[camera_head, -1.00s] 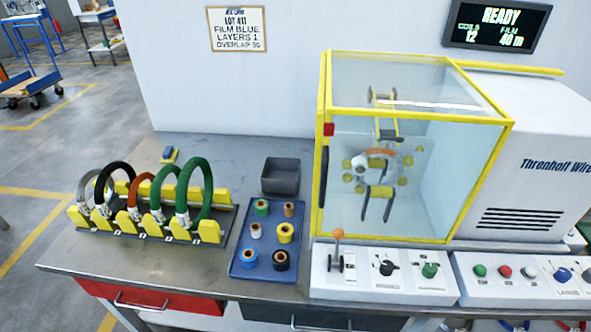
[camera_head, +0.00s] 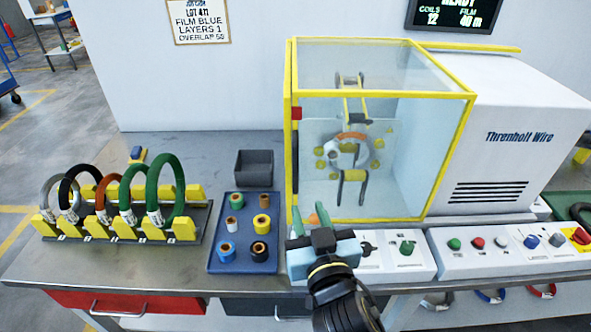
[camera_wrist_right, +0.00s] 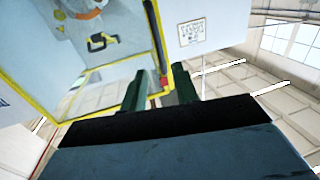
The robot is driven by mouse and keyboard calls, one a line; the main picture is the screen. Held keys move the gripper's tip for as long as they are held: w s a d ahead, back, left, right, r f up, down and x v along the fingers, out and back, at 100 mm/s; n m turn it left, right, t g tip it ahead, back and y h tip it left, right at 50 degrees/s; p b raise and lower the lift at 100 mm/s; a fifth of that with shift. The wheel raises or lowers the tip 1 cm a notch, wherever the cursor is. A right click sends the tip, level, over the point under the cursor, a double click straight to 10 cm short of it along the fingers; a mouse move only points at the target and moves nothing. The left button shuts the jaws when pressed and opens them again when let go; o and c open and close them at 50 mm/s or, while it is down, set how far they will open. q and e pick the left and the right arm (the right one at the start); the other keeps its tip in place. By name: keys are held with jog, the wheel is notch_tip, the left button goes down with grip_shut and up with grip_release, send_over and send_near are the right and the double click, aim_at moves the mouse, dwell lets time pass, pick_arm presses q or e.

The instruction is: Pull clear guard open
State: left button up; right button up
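The clear guard (camera_head: 385,95) is a yellow-framed transparent box on the white machine, and it looks closed. Its dark upright handle (camera_head: 295,160) is on the left edge of the front; in the right wrist view the handle (camera_wrist_right: 155,38) shows beyond my fingers. My right gripper (camera_head: 309,208) is in front of the guard's lower left corner, below the handle. Its two green fingers are apart and empty; they also show in the right wrist view (camera_wrist_right: 159,80). My left gripper is not in view.
A coil rack (camera_head: 125,237) stands left on the table. A blue tray (camera_head: 216,262) of film rolls and a grey bin (camera_head: 254,168) are left of the guard. Control panels (camera_head: 505,263) line the front right. Behind the tray and rack the table is partly clear.

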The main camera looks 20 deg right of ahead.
aim_at(296, 169)
jog(key=w, duration=0.4)
jog(key=w+d+p, duration=0.1)
jog(key=w, duration=0.8)
jog(key=shift+w+d+r+p, duration=0.1)
jog(key=shift+d+r+p, duration=0.05)
jog(key=shift+r+p, duration=0.2)
jog(key=shift+c, duration=0.4)
grip_shut()
